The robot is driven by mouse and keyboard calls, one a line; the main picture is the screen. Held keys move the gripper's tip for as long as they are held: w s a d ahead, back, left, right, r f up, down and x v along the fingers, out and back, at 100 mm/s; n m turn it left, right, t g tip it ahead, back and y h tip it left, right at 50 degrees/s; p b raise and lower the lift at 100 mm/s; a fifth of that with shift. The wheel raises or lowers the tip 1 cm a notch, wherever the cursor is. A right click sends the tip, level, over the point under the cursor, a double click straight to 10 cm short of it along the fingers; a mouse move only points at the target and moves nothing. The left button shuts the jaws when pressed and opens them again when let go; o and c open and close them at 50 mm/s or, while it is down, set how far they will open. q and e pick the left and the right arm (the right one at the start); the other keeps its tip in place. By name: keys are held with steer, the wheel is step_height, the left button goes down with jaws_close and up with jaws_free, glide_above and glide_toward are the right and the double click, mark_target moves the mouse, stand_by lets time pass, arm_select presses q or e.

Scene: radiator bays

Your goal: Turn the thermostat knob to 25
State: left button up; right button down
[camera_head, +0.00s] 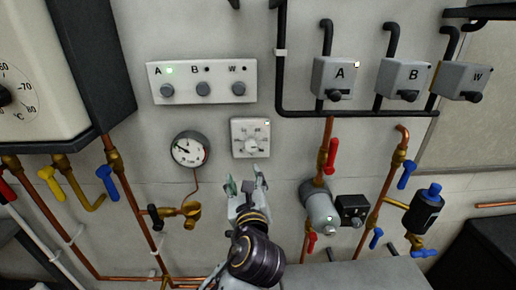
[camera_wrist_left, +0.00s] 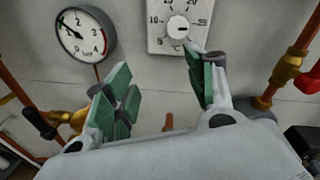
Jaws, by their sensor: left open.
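The thermostat (camera_head: 237,139) is a white wall plate with a printed scale and a small round knob (camera_head: 251,145) at its centre. In the left wrist view the thermostat (camera_wrist_left: 157,42) is cut by the top edge, and its pale knob (camera_wrist_left: 178,28) has a small dark mark that seems to point right. My left gripper (camera_head: 245,182) is just below the thermostat, its green-padded fingers pointing up. The fingers are apart with nothing between them. In the left wrist view the left gripper (camera_wrist_left: 163,92) is below the knob and not touching it. My right gripper is not seen.
A round pressure gauge (camera_head: 189,149) is left of the thermostat. A switch panel (camera_head: 202,97) with a green light is above. Copper pipes, a red-handled valve (camera_head: 331,156) and a grey pump (camera_head: 320,208) are to the right. The wall around the thermostat is clear.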

mark_target(251, 147)
arm_select(q)
steer(key=m, duration=0.1)
steer(key=d+r+m, duration=0.1)
steer(key=d+r+m+h, duration=0.1)
steer(key=shift+s+d+r+m+t, duration=0.1)
steer(key=shift+s+r+m+t, duration=0.1)
steer(key=shift+s+m+t, duration=0.15)
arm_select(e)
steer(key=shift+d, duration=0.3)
arm_select(q)
steer(key=shift+w, duration=0.1)
steer(key=w+p, duration=0.1)
steer(key=w, duration=1)
steer(key=shift+w+r, duration=0.1)
steer(key=shift+w, duration=0.05)
steer(key=shift+w+p, duration=0.35)
steer(key=shift+w, duration=0.9)
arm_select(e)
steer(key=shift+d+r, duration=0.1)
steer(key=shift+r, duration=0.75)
